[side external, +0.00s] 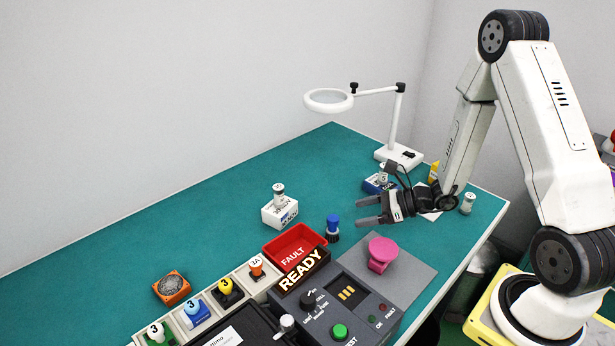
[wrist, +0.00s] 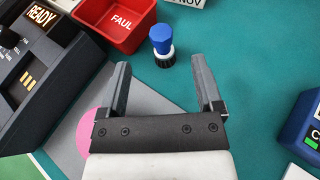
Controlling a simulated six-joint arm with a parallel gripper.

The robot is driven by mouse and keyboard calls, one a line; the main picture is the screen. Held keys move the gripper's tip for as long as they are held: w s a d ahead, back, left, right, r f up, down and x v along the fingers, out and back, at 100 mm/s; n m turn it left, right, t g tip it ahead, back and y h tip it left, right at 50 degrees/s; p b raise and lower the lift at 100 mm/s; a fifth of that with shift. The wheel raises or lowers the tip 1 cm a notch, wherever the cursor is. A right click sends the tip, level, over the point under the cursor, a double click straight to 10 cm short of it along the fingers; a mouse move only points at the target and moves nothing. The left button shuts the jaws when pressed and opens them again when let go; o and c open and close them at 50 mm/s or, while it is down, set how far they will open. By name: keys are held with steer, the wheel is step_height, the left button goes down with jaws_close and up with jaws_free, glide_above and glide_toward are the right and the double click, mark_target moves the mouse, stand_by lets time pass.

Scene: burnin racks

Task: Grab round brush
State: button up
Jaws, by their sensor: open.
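The round brush (side external: 333,228), with a blue top, a white band and a dark lower part, stands upright on the green mat next to the red FAULT bin. In the wrist view the brush (wrist: 162,42) shows just beyond the fingertips, roughly centred between them. My gripper (side external: 364,210) is open and empty, its fingers pointing toward the brush. In the wrist view my gripper (wrist: 160,66) has nothing between its fingers. The fingers do not appear to touch the brush.
The red FAULT bin (side external: 271,246) and the READY console (side external: 356,308) stand close to the brush. A pink knob-like object (side external: 381,247) sits on a grey pad. A white box (side external: 280,212) and a blue box (side external: 375,184) are nearby. A magnifier lamp (side external: 396,120) stands behind. The far-left mat is clear.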

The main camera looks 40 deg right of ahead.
mark_target(336, 218)
steer(key=shift+x, duration=1.3)
steer(key=shift+x, duration=2.6)
steer(key=shift+f, duration=0.1)
jaws_close()
